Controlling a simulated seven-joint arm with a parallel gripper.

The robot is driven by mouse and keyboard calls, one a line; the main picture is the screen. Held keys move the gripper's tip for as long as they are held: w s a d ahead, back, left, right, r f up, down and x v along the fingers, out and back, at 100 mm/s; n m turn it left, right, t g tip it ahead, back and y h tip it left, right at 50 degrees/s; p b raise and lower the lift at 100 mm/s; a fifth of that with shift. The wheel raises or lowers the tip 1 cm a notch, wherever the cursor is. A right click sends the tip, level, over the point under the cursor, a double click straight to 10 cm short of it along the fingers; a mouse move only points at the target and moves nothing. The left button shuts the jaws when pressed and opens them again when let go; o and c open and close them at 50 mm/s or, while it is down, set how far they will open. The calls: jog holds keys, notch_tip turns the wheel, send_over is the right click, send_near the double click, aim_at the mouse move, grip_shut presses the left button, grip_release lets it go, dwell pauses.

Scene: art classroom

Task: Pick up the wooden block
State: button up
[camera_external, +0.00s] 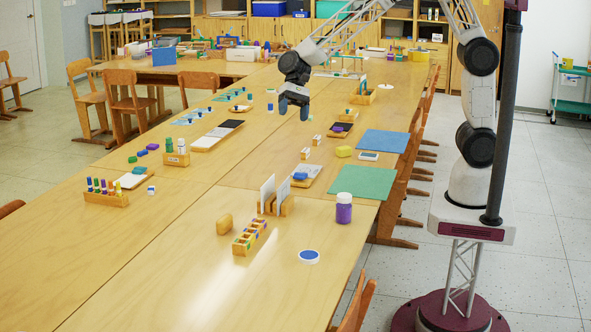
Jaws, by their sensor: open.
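A tan block with rounded edges, which looks like the wooden block (224,223), stands on the near part of the long table, left of a wooden holder with white cards. Nothing covers it. My gripper (294,116) hangs over the far middle part of the table, well behind the block and to its right. Its dark fingers point down, apart and with nothing seen between them. How high it is above the table is hard to tell.
Near the block are a row of small colored boxes (249,237), the card holder (272,207), a purple jar (344,208) and a blue-white disc (309,256). A green mat (362,183) lies behind the jar. The table's front left is clear.

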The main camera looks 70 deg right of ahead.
jog(key=w+a+f+m+g+y, duration=0.1)
jog(key=w+a+f+m+y, duration=0.15)
jog(key=w+a+f, duration=0.85)
jog(key=m+y, duration=0.3)
jog(key=m, duration=0.2)
send_near(226, 217)
jog(key=shift+a+f, duration=0.2)
jog(key=shift+a, duration=0.25)
jog(key=shift+s+a, duration=0.1)
jog(key=shift+x, duration=1.2)
jog(key=shift+x, duration=2.6)
